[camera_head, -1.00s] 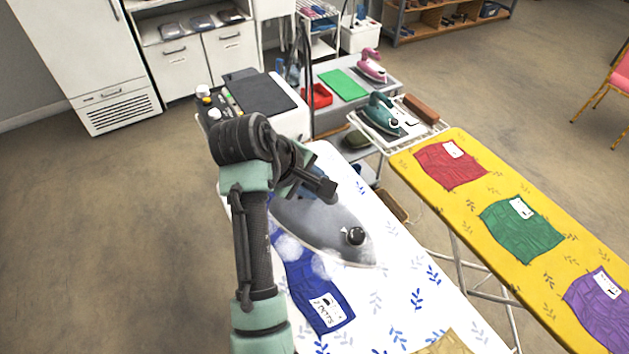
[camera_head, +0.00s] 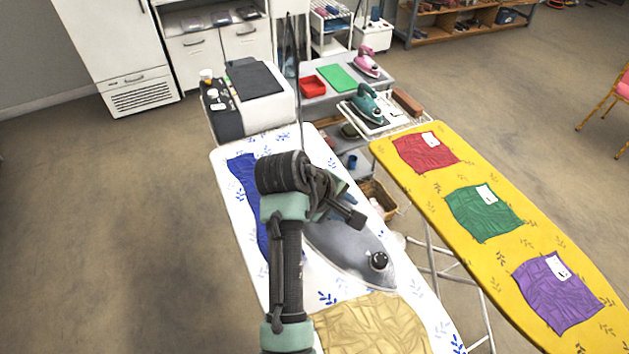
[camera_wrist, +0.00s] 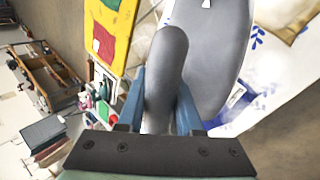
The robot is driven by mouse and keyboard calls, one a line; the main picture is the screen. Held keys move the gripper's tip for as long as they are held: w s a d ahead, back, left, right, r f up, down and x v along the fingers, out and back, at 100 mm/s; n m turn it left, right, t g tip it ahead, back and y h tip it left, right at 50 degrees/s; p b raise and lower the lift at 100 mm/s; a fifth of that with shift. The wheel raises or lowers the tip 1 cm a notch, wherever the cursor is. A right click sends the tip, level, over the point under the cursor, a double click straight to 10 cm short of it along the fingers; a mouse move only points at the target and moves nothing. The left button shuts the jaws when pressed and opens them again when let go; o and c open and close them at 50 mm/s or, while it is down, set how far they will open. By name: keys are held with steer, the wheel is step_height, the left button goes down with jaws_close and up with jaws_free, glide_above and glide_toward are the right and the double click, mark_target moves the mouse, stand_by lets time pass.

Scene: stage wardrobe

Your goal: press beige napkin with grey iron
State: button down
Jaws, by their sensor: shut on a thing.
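The grey iron (camera_head: 350,252) is in my gripper (camera_head: 335,200), above or on the white ironing board with blue leaf print (camera_head: 229,171); I cannot tell whether its soleplate touches the cloth. In the wrist view the gripper's blue fingers (camera_wrist: 158,105) are shut around the iron's grey handle (camera_wrist: 168,65). The beige napkin (camera_head: 372,325) lies wrinkled on the board, just nearer than the iron, cut off by the bottom edge. A beige corner of it shows at the top right of the wrist view (camera_wrist: 285,14). My arm hides part of the board.
A blue napkin (camera_head: 243,180) lies on the same board, partly behind my arm. A yellow board (camera_head: 500,240) at the right carries red, green and purple napkins. A teal iron (camera_head: 367,105) and a pink iron (camera_head: 366,64) stand behind. A steam station (camera_head: 250,95) stands at the far end.

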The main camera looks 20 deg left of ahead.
steer(key=s+d+f+m+h+p, duration=0.1)
steer(key=d+p, duration=0.2)
steer(key=d, duration=0.2)
steer(key=s+d+f+m+g+p, duration=0.1)
steer(key=s+d+f+m+p, duration=0.1)
steer(key=d, duration=0.4)
steer(key=s+d+f+m+h+p, duration=0.1)
steer(key=d+p, duration=0.2)
steer(key=d, duration=0.2)
step_height(320, 180, down, 6)
steer(key=b, duration=0.5)
steer(key=shift+w+b, duration=0.1)
steer(key=shift+b, duration=0.3)
